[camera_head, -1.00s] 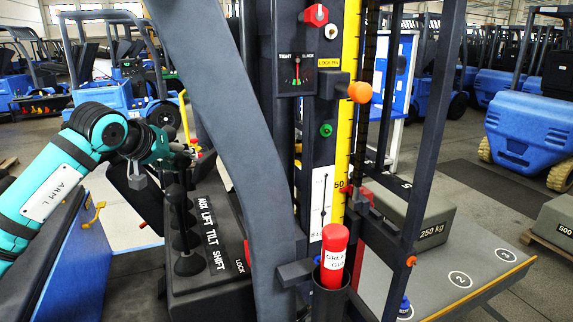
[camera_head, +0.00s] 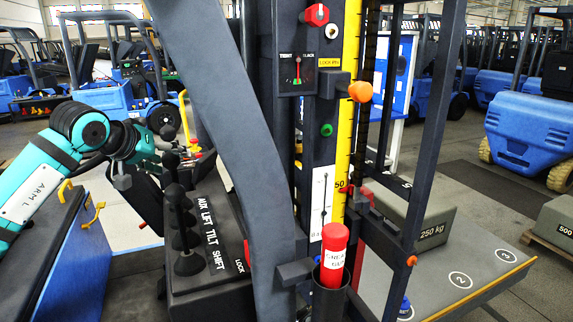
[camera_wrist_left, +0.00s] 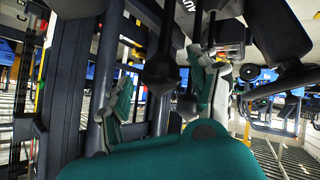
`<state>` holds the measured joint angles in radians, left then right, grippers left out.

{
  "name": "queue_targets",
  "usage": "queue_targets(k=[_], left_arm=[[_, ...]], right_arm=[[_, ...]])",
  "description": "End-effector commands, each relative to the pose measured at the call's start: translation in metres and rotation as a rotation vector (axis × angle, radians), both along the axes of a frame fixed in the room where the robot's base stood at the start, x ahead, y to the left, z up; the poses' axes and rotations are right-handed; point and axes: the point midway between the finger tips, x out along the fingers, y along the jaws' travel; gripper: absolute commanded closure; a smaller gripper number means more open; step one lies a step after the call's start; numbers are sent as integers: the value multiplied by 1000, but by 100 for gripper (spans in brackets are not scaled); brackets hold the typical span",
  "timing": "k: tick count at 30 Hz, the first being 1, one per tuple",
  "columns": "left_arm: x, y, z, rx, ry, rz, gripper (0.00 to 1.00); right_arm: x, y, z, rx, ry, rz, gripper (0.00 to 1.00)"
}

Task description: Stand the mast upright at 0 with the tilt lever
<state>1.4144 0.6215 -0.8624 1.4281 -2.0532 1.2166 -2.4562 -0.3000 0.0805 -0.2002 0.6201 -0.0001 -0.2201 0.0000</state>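The mast (camera_head: 309,130) stands in the middle of the head view, with dark uprights and a yellow scale. A white plate (camera_head: 322,195) with a dark line is on it; its marks are too small to read. Several black levers stand on a console (camera_head: 215,290) labelled AUX, LIFT, TILT, SHIFT. Their knobs overlap, so I cannot tell surely which is the tilt lever; the front one (camera_head: 188,262) lines up with SHIFT. My left gripper (camera_head: 160,160) is beside the levers' knobs. In the left wrist view its fingers (camera_wrist_left: 165,95) are apart, with dark levers (camera_wrist_left: 160,72) showing between or beyond them.
A thick grey beam (camera_head: 220,110) rises between console and mast. A red cylinder (camera_head: 334,255) sits in a holder before the mast. An orange knob (camera_head: 360,92) sticks out. A 250 kg block (camera_head: 415,215) rests beyond. A blue cabinet (camera_head: 75,260) stands under my left arm.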

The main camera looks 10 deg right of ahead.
Motion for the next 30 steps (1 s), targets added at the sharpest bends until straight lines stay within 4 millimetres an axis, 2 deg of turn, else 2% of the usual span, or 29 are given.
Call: queue_targets(k=[10,24,30], left_arm=[[-5,3,4,2,-1,1,35],[-57,27,44,3,-1,2,35],[-73,33,55,1,1,1,35]], right_arm=[[0,0,-1,0,0,0,55],[0,0,-1,0,0,0,55],[0,0,0,0,0,-1,55]])
